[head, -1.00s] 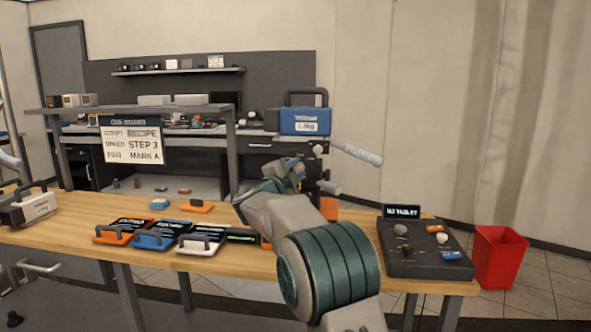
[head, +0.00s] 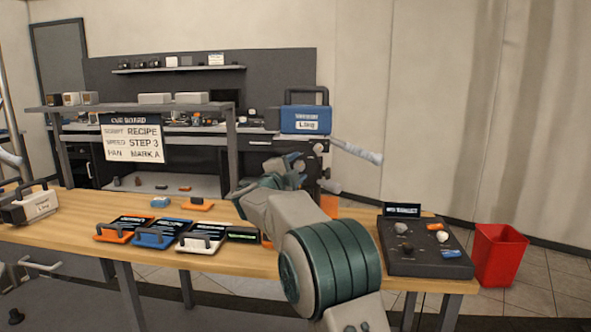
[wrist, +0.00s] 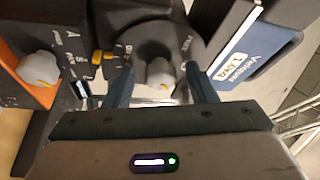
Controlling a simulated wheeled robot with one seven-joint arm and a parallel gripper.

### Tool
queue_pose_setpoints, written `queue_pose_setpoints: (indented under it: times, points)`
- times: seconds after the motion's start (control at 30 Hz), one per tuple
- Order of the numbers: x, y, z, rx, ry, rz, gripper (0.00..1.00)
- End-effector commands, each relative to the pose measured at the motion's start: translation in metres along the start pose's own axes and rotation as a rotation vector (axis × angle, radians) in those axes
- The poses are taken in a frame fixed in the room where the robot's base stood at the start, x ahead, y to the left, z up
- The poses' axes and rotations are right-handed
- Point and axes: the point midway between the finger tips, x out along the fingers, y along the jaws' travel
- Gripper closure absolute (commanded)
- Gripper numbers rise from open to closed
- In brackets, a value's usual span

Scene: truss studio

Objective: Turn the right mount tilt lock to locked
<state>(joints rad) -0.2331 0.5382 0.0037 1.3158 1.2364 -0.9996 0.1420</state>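The right mount carries a blue box (head: 305,122) with a dark handle, seen beyond my arm in the head view. In the wrist view, a pale knob (wrist: 160,73) with an orange pointer mark sits on a dark round housing with printed letters around it. My gripper (wrist: 158,72) has its two fingers apart, one on each side of this knob. I cannot tell whether the fingers touch it. In the head view my gripper (head: 288,172) is in front of the mount, and my wrist hides the knob.
In the wrist view, another pale knob (wrist: 40,68) sits on an orange-edged panel at left, and the blue box (wrist: 258,50) is close at right. A pale pan handle (head: 357,151) sticks out right of the mount. The wooden table (head: 80,205) carries several cases and a control console (head: 425,262).

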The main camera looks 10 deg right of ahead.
Motion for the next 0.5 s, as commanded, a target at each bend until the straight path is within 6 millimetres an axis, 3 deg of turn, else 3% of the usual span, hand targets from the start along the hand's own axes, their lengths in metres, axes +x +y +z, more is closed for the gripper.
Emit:
queue_pose_setpoints:
  times: [0.27,0.5]
  points:
    - [-0.007,0.0,0.0,-0.001,0.0,0.0,0.49]
    - [-0.053,-0.001,0.001,-0.001,-0.005,-0.001,0.49]
